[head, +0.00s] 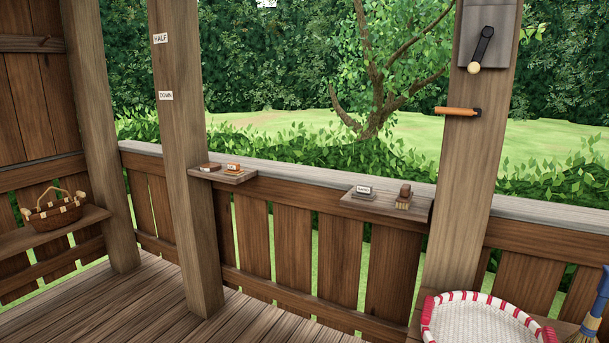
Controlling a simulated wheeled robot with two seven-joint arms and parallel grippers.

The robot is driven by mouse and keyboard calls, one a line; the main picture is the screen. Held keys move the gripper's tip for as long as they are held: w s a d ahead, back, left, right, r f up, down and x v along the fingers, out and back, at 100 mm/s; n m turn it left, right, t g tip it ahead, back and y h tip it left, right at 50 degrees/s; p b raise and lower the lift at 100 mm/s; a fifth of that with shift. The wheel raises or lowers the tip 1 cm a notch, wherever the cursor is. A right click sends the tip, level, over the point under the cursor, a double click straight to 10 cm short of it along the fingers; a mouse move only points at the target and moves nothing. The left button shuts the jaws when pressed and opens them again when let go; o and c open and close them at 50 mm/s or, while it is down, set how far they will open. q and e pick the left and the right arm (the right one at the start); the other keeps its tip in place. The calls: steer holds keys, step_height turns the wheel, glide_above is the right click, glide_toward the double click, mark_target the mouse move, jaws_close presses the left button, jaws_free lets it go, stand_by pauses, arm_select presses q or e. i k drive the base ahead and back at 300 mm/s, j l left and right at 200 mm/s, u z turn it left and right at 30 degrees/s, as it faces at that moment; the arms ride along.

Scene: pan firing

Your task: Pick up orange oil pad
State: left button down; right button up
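A small ledge (239,180) on the railing, right of the middle post, holds two small things. One is a low brown piece (209,166). Beside it on the right is a small orange block with a white label (232,167); the label is too small to read surely. I cannot tell for certain which of the two is the oil pad, but the labelled block is the more orange one. Nothing touches either. Neither of my grippers is in view.
A second ledge (384,205) holds a labelled grey piece (362,191) and a brown brush-like block (404,196). A wicker basket (53,211) sits on the left shelf. A red-and-white rimmed tray (480,322) and a blue-handled broom (595,310) are at lower right. Wooden posts flank the ledges.

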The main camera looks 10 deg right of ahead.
mark_target(233, 169)
steer(key=i+j, duration=0.1)
steer(key=i, duration=0.5)
steer(key=i+j+z, duration=0.1)
steer(key=i, duration=0.5)
